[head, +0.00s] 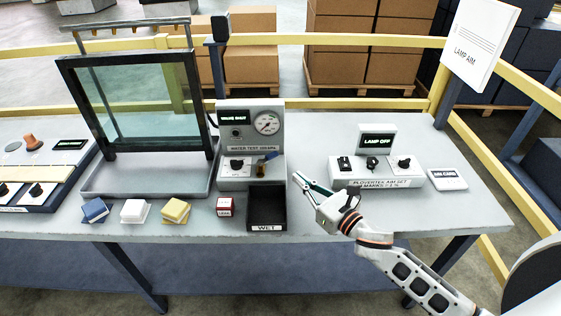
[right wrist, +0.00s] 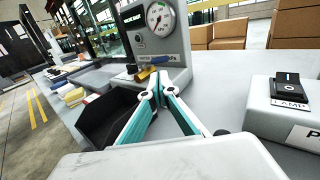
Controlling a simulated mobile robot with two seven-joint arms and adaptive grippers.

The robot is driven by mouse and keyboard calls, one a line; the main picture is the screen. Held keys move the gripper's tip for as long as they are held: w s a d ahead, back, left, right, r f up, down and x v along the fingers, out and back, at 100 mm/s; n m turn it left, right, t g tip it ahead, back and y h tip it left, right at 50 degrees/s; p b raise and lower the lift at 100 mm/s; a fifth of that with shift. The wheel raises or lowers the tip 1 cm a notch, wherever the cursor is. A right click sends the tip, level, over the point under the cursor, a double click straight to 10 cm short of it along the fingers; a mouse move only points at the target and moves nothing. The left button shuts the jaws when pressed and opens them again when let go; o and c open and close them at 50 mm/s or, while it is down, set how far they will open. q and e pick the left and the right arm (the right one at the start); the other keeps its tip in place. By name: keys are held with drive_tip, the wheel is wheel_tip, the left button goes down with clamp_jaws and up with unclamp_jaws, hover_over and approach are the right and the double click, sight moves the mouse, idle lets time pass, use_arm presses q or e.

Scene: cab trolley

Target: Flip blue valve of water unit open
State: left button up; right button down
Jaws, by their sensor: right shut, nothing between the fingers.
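The grey water unit (head: 250,132) stands on the table at the middle, with a round gauge on its upright panel. Its blue valve (head: 271,155) has a lever on a brass body at the right of the unit's base. The right wrist view shows the blue lever (right wrist: 161,60) just beyond my fingertips, pointing right and slightly up. My right gripper (head: 298,180) is shut and empty, to the right of the valve and a little nearer the front, apart from it. Its teal fingers (right wrist: 160,84) meet at the tips. My left gripper is not in view.
A black open tray labelled WET (head: 266,210) sits in front of the unit. A framed glass pane (head: 135,100) stands to its left. Coloured cloths (head: 134,211) and a small red-white box (head: 225,206) lie along the front edge. A lamp control box (head: 378,172) stands right.

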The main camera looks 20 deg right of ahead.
sight(275, 156)
drive_tip(key=p+x, duration=0.1)
drive_tip(key=x, duration=0.8)
drive_tip(key=shift+w+a, duration=0.1)
drive_tip(key=shift+w, duration=0.1)
use_arm(q)
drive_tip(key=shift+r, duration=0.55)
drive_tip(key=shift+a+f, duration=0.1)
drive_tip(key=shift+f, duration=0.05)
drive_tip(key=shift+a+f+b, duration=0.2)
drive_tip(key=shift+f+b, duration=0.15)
drive_tip(key=shift+b, duration=0.2)
use_arm(e)
drive_tip(key=shift+w+d+n+g+y, duration=0.2)
drive_tip(key=shift+w+n+g+y, duration=0.15)
drive_tip(key=shift+n+y, duration=0.4)
